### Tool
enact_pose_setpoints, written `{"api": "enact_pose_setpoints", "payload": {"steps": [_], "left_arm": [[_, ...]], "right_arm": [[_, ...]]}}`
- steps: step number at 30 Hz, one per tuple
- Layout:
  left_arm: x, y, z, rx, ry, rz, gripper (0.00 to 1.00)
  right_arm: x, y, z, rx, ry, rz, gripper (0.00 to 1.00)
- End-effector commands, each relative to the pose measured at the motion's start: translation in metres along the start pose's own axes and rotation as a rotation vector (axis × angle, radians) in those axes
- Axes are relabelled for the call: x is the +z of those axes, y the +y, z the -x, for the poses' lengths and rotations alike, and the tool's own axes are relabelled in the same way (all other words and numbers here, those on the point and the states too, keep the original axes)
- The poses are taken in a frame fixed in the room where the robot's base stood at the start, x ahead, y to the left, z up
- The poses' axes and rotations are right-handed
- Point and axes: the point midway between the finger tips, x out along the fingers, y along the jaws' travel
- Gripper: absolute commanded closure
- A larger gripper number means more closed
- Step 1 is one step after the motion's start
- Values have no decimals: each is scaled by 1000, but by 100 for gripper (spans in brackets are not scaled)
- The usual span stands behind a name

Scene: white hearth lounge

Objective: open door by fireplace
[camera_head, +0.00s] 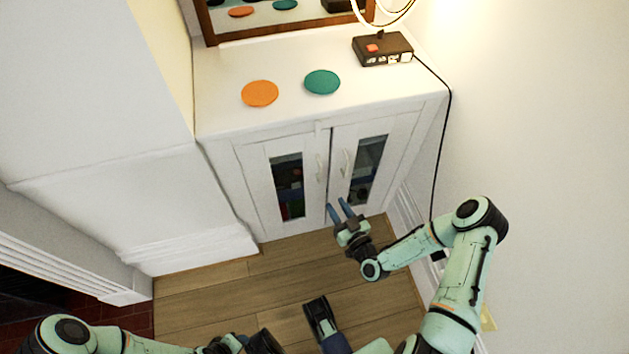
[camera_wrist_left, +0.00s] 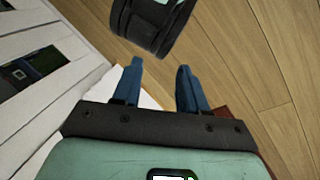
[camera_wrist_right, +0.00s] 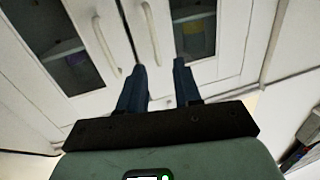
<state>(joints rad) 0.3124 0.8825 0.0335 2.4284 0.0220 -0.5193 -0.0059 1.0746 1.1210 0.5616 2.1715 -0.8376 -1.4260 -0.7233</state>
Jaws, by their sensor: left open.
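A white cabinet stands beside the fireplace, with a left glass-paned door (camera_head: 257,190) and a right glass-paned door (camera_head: 391,165). Both doors look shut. Their pale upright handles, left (camera_head: 320,167) and right (camera_head: 347,163), sit near the middle seam. My right gripper (camera_head: 336,204) is open and empty, low in front of the doors. In the right wrist view its fingertips (camera_wrist_right: 160,68) point toward the right door's handle (camera_wrist_right: 151,36), with nothing between them. My left gripper (camera_wrist_left: 158,68) is open and empty above the floor, with the cabinet front to its left.
The fireplace opening (camera_head: 30,290) is at the lower left, beside a white surround (camera_head: 180,215). The cabinet top (camera_head: 225,115) holds an orange disc (camera_head: 260,93), a teal disc (camera_head: 322,82) and a black box (camera_head: 383,49) with a cable. Wooden floor (camera_head: 215,295) is clear before the cabinet; a wall is at right.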

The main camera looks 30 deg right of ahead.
Motion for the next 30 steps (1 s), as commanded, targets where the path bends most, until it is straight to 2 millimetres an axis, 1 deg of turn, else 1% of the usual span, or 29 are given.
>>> {"api": "enact_pose_setpoints", "payload": {"steps": [1,4,8,15,21,25,30], "left_arm": [[-2,-1,-4,0,5,0,57],[-4,-1,-4,0,12,0,57],[-9,-2,-7,0,26,1,57],[-25,-7,-18,-4,71,6,57],[-39,-10,-26,-6,109,8,57],[-44,-11,-29,-7,125,10,57],[-47,-12,-30,-8,134,10,57]], "right_arm": [[-1,6,-2,14,25,14,67],[-6,8,-8,21,45,23,67],[-7,8,-27,20,44,23,67],[-7,8,-78,19,41,20,67],[-8,9,-114,19,38,19,67],[-9,10,-127,19,37,19,67],[-10,9,-134,19,35,18,67]]}}
